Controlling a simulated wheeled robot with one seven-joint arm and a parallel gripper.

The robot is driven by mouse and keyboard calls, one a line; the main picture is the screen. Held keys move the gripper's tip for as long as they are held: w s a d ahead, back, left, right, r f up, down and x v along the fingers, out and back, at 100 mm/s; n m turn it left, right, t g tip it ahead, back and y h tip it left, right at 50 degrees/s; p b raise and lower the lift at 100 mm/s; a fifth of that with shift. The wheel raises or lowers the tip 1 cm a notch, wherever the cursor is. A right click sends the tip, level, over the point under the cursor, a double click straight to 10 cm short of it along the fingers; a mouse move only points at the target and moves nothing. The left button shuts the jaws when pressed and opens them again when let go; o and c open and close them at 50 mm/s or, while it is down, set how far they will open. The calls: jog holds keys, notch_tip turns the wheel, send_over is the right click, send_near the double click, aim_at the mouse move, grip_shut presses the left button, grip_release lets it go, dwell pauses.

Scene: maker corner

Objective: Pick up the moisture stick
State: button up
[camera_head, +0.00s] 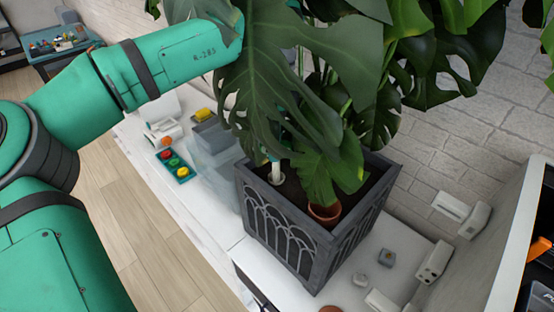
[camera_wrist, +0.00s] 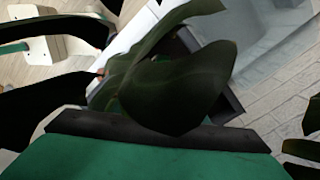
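A thin pale upright piece, seemingly the moisture stick (camera_head: 275,172), stands in the soil at the left of the dark grey planter (camera_head: 290,235) in the head view. Its top is hidden by leaves, and I cannot make it out in the wrist view. My green arm reaches in from the left, and its end goes behind the large leaves, so my gripper's fingers are hidden there. In the wrist view, a green body with a dark edge, seemingly part of my gripper (camera_wrist: 155,145), fills the bottom. A leaf covers the middle, so no fingertips show.
A large plant (camera_head: 300,100) with broad leaves crowds the space above the planter. A small terracotta pot (camera_head: 324,213) sits in the soil. A button panel (camera_head: 176,165) and a pale translucent box (camera_head: 213,155) stand left of the planter. A brick wall (camera_head: 475,125) is behind.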

jog(key=shift+f, duration=0.55)
grip_shut()
notch_tip(320, 180, up, 18)
jog(key=shift+r, duration=0.25)
dwell(1.4)
jog(key=shift+w, duration=0.15)
